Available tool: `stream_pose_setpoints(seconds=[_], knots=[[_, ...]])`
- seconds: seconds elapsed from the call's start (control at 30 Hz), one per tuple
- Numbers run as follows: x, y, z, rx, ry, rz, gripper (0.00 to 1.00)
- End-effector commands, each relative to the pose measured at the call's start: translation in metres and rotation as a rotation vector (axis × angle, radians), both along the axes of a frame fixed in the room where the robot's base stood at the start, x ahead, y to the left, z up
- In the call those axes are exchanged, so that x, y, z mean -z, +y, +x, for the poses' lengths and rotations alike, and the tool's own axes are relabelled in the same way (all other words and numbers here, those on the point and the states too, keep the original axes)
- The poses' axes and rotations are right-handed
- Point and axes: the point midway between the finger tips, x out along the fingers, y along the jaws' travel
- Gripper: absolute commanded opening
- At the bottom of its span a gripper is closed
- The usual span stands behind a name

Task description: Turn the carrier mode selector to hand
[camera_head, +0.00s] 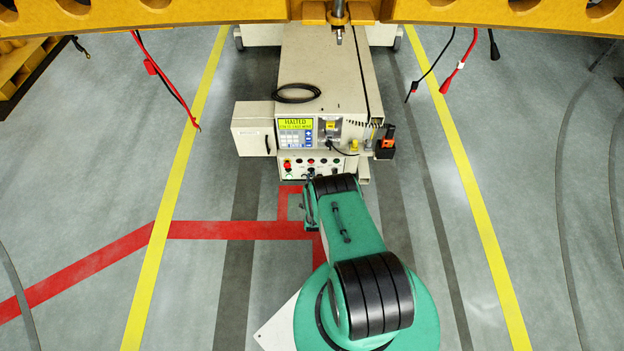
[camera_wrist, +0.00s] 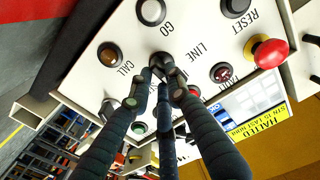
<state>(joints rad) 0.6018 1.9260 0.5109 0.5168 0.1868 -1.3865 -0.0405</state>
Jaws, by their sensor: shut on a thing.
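The carrier's control panel (camera_head: 303,166) is on the near face of the beige carrier (camera_head: 318,70). In the wrist view the pale panel (camera_wrist: 195,45) carries the words GO, CALL, LINE and RESET. A dark selector knob (camera_wrist: 158,58) sits between CALL and LINE. My gripper (camera_wrist: 164,74) is shut on this knob, its dark ribbed fingers covering most of it. The knob's pointer direction is hidden, and I see no HAND label. In the head view my green arm hides the gripper and part of the panel. The display (camera_head: 295,124) reads HALTED.
A red mushroom button (camera_wrist: 271,51) is near RESET. An amber button (camera_wrist: 110,54) is by CALL and a dark red one (camera_wrist: 221,72) by LINE. A beige box (camera_head: 252,128) juts out left of the display. Floor on both sides is clear; cables hang overhead.

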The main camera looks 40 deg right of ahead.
Motion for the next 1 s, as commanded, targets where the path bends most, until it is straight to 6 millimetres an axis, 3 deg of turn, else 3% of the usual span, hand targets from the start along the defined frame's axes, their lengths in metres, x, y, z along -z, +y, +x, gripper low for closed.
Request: stream_pose_setpoints(seconds=[0.37,0.4,0.47,0.5,1.0], knots=[[0.0009,0.0009,-0.0004,-0.001,-0.003,0.006,0.0],[0.0009,0.0009,-0.0004,-0.001,-0.003,0.006,0.23],[0.0009,0.0008,-0.0004,-0.001,-0.003,0.006,0.35],[0.0008,0.0007,-0.0003,-0.001,-0.004,0.005,0.36],[0.0015,0.0069,-0.0068,0.0,-0.002,0.006,0.36]])
